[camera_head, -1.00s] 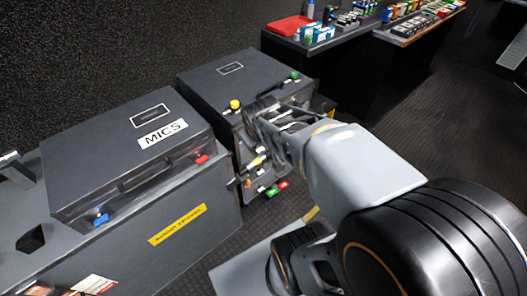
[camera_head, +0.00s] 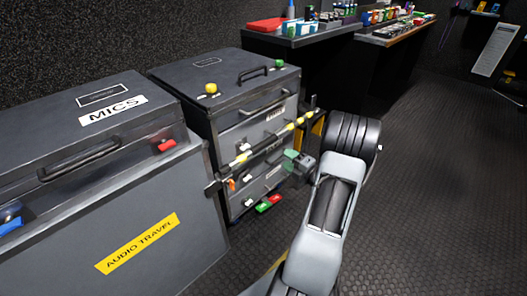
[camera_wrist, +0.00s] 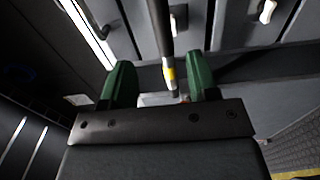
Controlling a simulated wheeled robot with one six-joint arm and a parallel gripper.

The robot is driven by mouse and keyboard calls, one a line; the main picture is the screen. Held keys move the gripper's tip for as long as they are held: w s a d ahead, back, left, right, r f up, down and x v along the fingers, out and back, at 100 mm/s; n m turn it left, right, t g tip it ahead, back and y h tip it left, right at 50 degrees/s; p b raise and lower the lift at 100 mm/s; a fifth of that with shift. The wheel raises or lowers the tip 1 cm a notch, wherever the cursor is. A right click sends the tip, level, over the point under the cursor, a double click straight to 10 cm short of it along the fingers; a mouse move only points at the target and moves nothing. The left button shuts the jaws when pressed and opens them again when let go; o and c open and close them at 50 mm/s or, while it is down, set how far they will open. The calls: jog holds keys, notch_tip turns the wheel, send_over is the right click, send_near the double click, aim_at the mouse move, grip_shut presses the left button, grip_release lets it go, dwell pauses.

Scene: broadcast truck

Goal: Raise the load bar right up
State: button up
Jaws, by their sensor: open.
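The load bar (camera_head: 272,143) is a thin dark bar with yellow bands. It runs across the front of the grey drawer case (camera_head: 262,105), slanting up to the right in the head view. My gripper (camera_head: 293,160) is open, with green fingers, in front of the case and just below the bar's right half. In the wrist view the bar (camera_wrist: 159,30) comes down from the top, its yellow band (camera_wrist: 168,74) showing in the gap between my open fingers (camera_wrist: 163,88). I cannot tell whether either finger touches it.
The MICS case (camera_head: 85,125) sits left on a grey trunk with a yellow label (camera_head: 137,243). Red and green pieces (camera_head: 268,203) are low by the drawer case. Benches with small items (camera_head: 305,38) stand behind. The floor at right is clear.

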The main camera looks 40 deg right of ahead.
aim_at(266, 146)
jog(key=w, duration=0.4)
jog(key=w+a+b, duration=0.1)
jog(key=w, duration=0.3)
jog(key=w+a+b, duration=0.1)
jog(key=w, duration=0.4)
jog(key=shift+a, duration=0.25)
grip_shut()
